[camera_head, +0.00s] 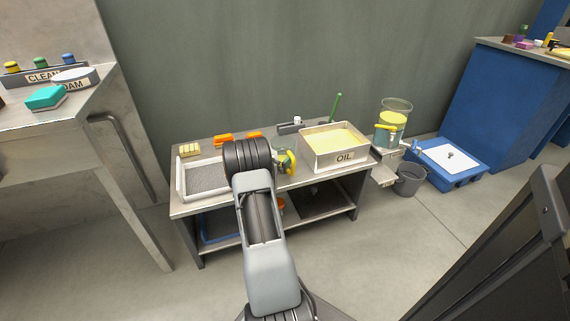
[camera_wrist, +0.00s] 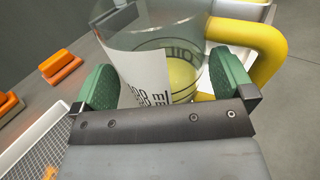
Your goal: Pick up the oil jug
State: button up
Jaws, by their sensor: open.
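The oil jug (camera_wrist: 155,60) is a clear measuring jug with a white label, a yellow handle and some yellow liquid in the bottom. In the wrist view it stands between the two green finger pads of my gripper (camera_wrist: 165,82). The gripper is open around the jug, and I cannot tell whether either pad touches it. The handle is on the right, beyond the right pad. In the head view the jug (camera_head: 283,163) is on the metal table, partly hidden by my arm, with its yellow handle showing.
The metal table (camera_head: 310,184) also carries a tray labelled OIL (camera_head: 343,158) on the right, a wire-mesh tray (camera_head: 201,178) on the left, and orange items (camera_head: 223,139) behind. A dispenser (camera_head: 391,122) and grey bucket (camera_head: 410,179) stand to the right.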

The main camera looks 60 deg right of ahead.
jog(key=shift+d, duration=1.2)
jog(key=c, duration=0.8)
